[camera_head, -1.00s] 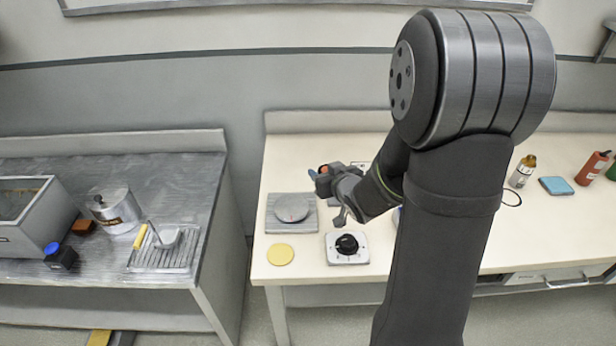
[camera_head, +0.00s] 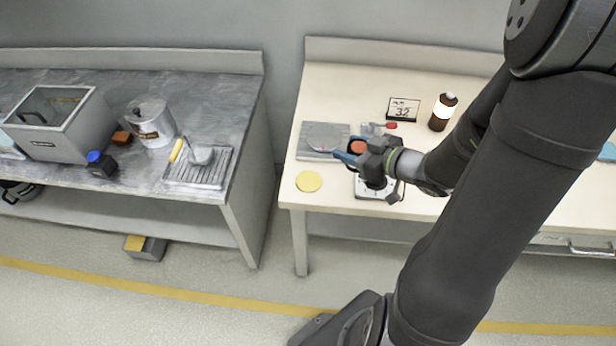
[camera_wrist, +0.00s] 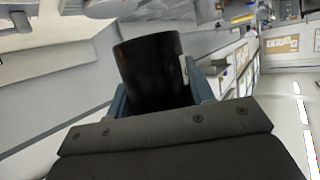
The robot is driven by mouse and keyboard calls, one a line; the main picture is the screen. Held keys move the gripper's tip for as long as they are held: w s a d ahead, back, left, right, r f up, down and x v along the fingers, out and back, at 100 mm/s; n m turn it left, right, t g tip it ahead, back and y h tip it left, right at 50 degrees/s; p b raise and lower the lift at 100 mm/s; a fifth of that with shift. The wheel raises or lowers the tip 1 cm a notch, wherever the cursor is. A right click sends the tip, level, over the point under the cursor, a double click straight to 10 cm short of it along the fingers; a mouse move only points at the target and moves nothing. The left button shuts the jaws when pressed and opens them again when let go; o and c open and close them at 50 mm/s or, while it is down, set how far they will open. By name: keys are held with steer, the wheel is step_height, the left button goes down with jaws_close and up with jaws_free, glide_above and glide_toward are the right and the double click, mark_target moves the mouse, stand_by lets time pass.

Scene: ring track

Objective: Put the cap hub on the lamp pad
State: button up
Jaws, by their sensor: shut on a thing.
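My gripper (camera_head: 348,155) is shut on a dark cylinder, seen between the blue fingers in the wrist view (camera_wrist: 152,75); I take it as the cap hub. Its orange-red end (camera_head: 357,147) shows in the head view. The gripper is over the pale bench, just right of a grey square plate with a round disc (camera_head: 312,152). A flat yellow round pad (camera_head: 308,181) lies in front of that plate, left of the gripper; which one is the lamp pad I cannot tell. A white dial unit (camera_head: 364,190) is partly hidden below the gripper.
A sign marked 32 (camera_head: 404,108), a small red object (camera_head: 391,125) and a brown bottle with a white band (camera_head: 440,112) stand behind the gripper. The left bench holds a grey box (camera_head: 60,130), a metal pot (camera_head: 151,126) and a ribbed tray (camera_head: 212,178). A gap separates the benches.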

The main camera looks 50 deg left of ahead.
steer(key=s+a+f, duration=0.2)
steer(key=a, duration=0.1)
steer(key=s+a+f, duration=0.2)
steer(key=a, duration=0.1)
steer(key=s+a+f, duration=0.2)
steer(key=s+a, duration=0.1)
steer(key=shift+f, duration=2.45)
steer(key=shift+f, duration=0.15)
steer(key=o, duration=1.2)
steer(key=shift+r, duration=0.2)
steer(key=v, duration=1.2)
